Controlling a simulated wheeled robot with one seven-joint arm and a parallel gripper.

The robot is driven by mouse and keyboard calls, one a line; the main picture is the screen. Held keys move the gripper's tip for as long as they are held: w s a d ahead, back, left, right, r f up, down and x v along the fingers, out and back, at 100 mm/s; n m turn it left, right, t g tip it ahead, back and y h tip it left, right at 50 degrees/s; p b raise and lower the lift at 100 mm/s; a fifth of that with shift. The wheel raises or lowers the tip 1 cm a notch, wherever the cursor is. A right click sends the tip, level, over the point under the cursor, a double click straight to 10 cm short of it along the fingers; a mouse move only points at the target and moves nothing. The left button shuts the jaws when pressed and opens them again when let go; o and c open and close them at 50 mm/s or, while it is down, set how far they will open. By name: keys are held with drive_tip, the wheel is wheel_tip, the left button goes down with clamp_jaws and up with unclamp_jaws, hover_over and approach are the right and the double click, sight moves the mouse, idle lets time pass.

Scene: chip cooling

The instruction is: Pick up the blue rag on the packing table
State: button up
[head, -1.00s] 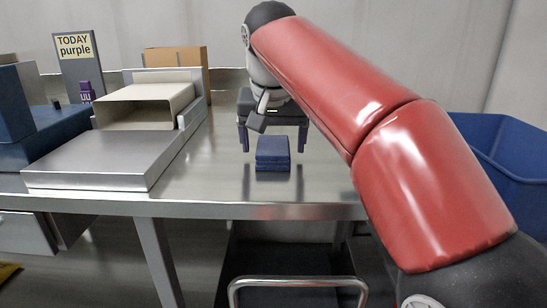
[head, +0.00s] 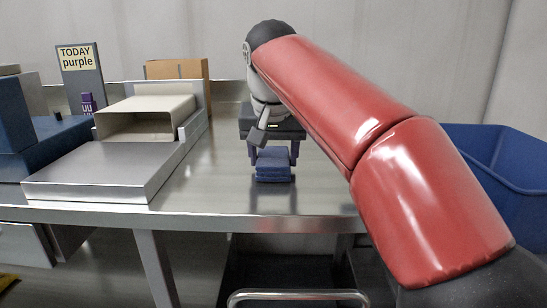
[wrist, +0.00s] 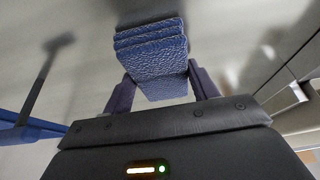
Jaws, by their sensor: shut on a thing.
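The blue rag (head: 273,168) is a small folded stack on the steel packing table (head: 330,195), near its front edge. My gripper (head: 273,158) is over it, with one finger at each side. In the wrist view the rag (wrist: 152,58) shows its folded layers between the two fingers of my gripper (wrist: 160,88), which are shut on it. I cannot tell whether the rag is clear of the table.
A steel box with a beige open carton (head: 148,118) stands left on the table. A sign reading "TODAY purple" (head: 80,75) and a cardboard box (head: 178,70) are behind. A blue bin (head: 500,160) is at right. The table right of the rag is clear.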

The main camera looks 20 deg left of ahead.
sight(274, 157)
wheel_tip(274, 157, up, 9)
drive_tip(key=shift+w+a+f+p, duration=0.1)
drive_tip(key=shift+p, duration=1.1)
drive_tip(key=shift+r, duration=0.4)
